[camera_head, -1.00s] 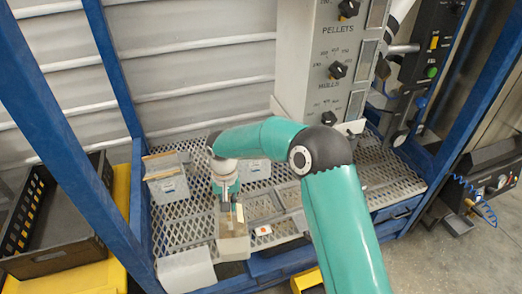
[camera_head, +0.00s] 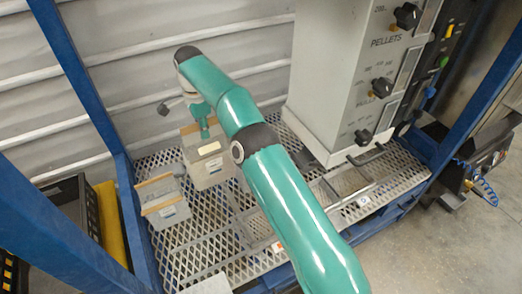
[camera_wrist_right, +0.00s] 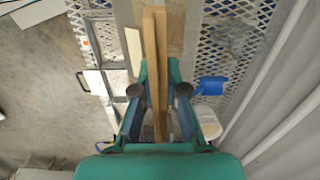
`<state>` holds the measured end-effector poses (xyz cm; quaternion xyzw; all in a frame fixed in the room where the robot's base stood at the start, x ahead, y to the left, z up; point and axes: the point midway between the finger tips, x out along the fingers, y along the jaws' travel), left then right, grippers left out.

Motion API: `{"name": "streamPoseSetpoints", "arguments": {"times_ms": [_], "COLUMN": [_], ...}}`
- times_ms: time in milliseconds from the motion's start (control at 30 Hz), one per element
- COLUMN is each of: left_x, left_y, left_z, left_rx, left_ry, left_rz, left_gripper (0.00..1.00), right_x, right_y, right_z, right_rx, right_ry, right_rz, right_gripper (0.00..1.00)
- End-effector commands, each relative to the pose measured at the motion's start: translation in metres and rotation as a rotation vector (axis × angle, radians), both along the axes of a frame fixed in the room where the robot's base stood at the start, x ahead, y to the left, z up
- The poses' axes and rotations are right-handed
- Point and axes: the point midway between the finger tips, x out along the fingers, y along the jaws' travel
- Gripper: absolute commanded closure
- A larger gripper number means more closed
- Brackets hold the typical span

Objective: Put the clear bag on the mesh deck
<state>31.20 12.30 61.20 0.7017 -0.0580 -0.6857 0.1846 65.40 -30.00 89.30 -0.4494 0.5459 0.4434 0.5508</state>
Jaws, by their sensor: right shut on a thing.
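My right gripper (camera_head: 204,128) is shut on the top of a greyish clear bag (camera_head: 207,172) with a wooden strip and a pale label. In the right wrist view the wooden strip (camera_wrist_right: 155,50) runs between the jaws. The bag is upright over the back left part of the mesh deck (camera_head: 190,250); I cannot tell whether its bottom touches the deck. A similar bag (camera_head: 163,205) with a wooden strip stands on the deck to its left and nearer. My left gripper is not in view.
The grey hopper cabinet (camera_head: 335,75) with black knobs stands at the right of the deck. Blue frame posts (camera_head: 85,95) flank the deck. A white block (camera_head: 208,285) lies at the front. Much of the front left mesh is clear; my arm hides the middle.

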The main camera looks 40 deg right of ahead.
Motion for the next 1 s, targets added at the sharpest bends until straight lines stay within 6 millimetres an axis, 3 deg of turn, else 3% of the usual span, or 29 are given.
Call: {"name": "streamPoseSetpoints", "arguments": {"times_ms": [167, 400, 700, 1000], "left_x": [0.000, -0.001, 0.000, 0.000], "left_y": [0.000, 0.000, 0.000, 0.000], "left_z": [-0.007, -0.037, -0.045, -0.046], "left_rx": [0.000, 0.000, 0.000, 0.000], "left_ry": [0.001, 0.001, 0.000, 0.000], "left_rz": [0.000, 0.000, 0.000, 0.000], "left_gripper": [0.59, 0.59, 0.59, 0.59], "right_x": [0.002, 0.002, 0.001, 0.001], "right_y": [0.002, 0.002, 0.001, -0.001], "right_z": [-0.006, -0.059, -0.123, -0.147], "right_rx": [-0.001, -0.001, 0.000, -0.001], "right_ry": [0.000, 0.002, 0.000, -0.003], "right_rz": [-0.043, -0.044, -0.046, -0.049], "right_gripper": [1.00, 1.00, 1.00, 1.00]}}
